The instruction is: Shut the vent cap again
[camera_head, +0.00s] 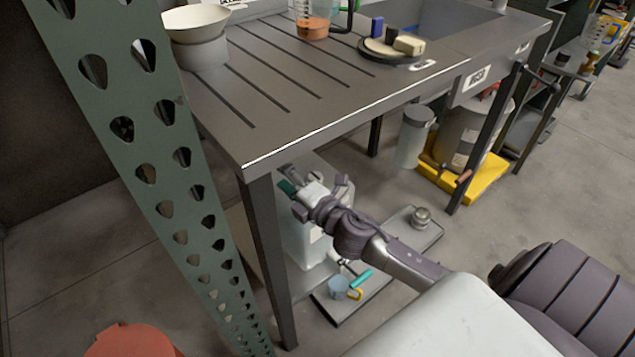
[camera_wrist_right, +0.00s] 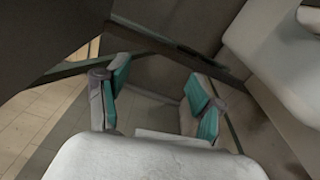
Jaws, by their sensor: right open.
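My right gripper (camera_head: 290,183) reaches under the front corner of the workbench, beside the bench leg. Its teal-padded fingers stand apart in the right wrist view (camera_wrist_right: 155,100), with nothing between them. A white container (camera_head: 303,240) stands on the floor below and behind the gripper, partly hidden by the arm. A white body, probably this container, fills the upper right of the right wrist view (camera_wrist_right: 275,50). I cannot make out the vent cap for certain, nor whether it is open or shut. My left gripper is not in view.
The workbench (camera_head: 300,130) overhangs the gripper; its front leg (camera_head: 268,260) is close by. A green perforated upright (camera_head: 150,150) rises at left.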

